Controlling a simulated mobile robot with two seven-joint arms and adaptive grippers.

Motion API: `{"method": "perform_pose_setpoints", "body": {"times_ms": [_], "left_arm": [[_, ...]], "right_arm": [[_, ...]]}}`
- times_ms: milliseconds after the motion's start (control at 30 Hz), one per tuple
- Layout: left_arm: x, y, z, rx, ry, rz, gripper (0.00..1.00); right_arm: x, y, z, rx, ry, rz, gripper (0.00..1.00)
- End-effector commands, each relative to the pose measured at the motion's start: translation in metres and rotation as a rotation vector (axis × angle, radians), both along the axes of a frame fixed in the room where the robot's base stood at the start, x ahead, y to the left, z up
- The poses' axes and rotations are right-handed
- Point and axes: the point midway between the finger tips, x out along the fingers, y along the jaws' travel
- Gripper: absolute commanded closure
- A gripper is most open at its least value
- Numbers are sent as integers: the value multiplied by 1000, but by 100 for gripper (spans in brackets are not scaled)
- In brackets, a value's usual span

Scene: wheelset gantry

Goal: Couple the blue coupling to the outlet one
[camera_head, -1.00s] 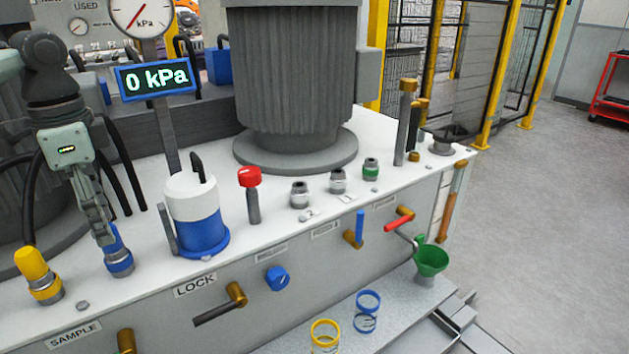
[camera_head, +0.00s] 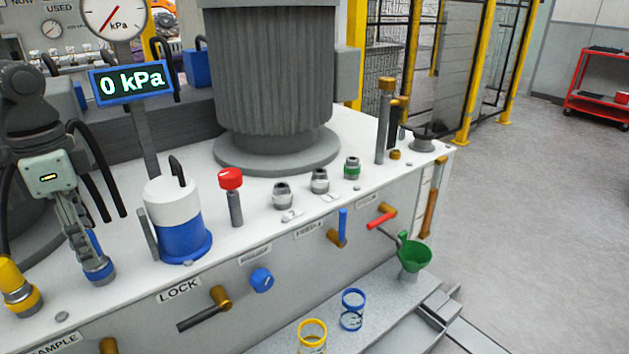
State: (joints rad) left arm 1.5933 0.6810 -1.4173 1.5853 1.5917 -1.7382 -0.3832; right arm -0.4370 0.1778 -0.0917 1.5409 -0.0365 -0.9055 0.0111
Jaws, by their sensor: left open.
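The blue coupling (camera_head: 98,268), with a grey metal collar, stands upright on the white bench top at the left. My left gripper (camera_head: 88,238) points down right at its upper part, and its fingers partly hide it. The jaws are open; whether a finger touches the coupling I cannot tell. Two grey metal fittings, a nearer one (camera_head: 283,196) and a farther one (camera_head: 319,182), stand on the bench beside small numbered tags. A third fitting with a green band (camera_head: 352,168) stands behind them to the right. My right gripper is out of view.
A yellow coupling (camera_head: 20,294) with a black hose stands left of the blue one. A blue-and-white canister (camera_head: 181,225) and a red-topped post (camera_head: 233,197) stand between the blue coupling and the fittings. The gauge display (camera_head: 131,83) reads 0 kPa.

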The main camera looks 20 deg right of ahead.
Motion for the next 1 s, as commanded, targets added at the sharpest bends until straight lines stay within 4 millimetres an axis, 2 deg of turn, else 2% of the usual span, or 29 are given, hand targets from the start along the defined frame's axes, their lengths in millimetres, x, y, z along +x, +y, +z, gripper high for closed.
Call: {"method": "perform_pose_setpoints", "body": {"times_ms": [633,1000], "left_arm": [[0,0,0,1,-1,0,52],[0,0,0,0,-1,0,98]], "right_arm": [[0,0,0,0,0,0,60],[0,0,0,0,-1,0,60]]}}
